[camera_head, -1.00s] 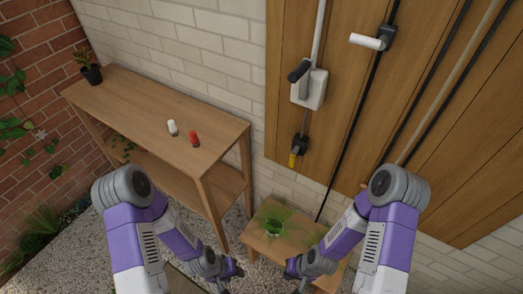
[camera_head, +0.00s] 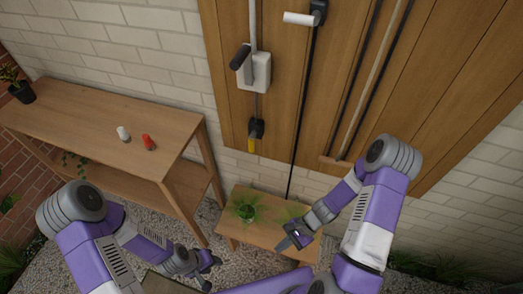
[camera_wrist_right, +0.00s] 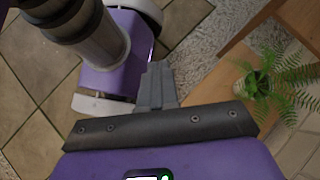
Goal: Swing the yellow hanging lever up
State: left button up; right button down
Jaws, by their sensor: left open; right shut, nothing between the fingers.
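My right gripper (camera_head: 285,246) is shut and empty, low in front of the small bench, well below and to the right of the lever. Its closed fingers also show in the right wrist view (camera_wrist_right: 157,84), pointing over the floor. My left gripper (camera_head: 212,274) is at the lower middle, open, well below the lever. Neither gripper touches the lever.
A small wooden bench (camera_head: 228,227) with a green fern (camera_head: 246,206) stands under the panel. A wooden shelf table (camera_head: 70,115) at left bears a white item (camera_head: 123,133) and a red item (camera_head: 148,142). A white-handled lever (camera_head: 299,18) sits at upper right. Space before the yellow lever is clear.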

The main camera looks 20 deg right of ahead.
jog(key=w+d+r+m+t+y, duration=0.2)
jog(key=w+d+r+m+t, duration=0.4)
jog(key=d, duration=0.3)
jog(key=w+d+r+m+t+y+p, duration=0.1)
jog(key=w+d+r+m+t, duration=0.5)
jog(key=d+r+m+t, duration=0.1)
notch_tip(320, 180, up, 2)
jog(key=shift+w+d+r+t+y, duration=0.25)
jog(key=shift+d+t+y, duration=0.15)
jog(key=shift+d+t, duration=0.5)
jog(key=shift+a, duration=0.1)
jog(key=b, duration=0.3)
send_near(253, 142)
jog(key=w+a+f, duration=0.4)
jog(key=w, duration=0.1)
jog(key=shift+a, duration=0.35)
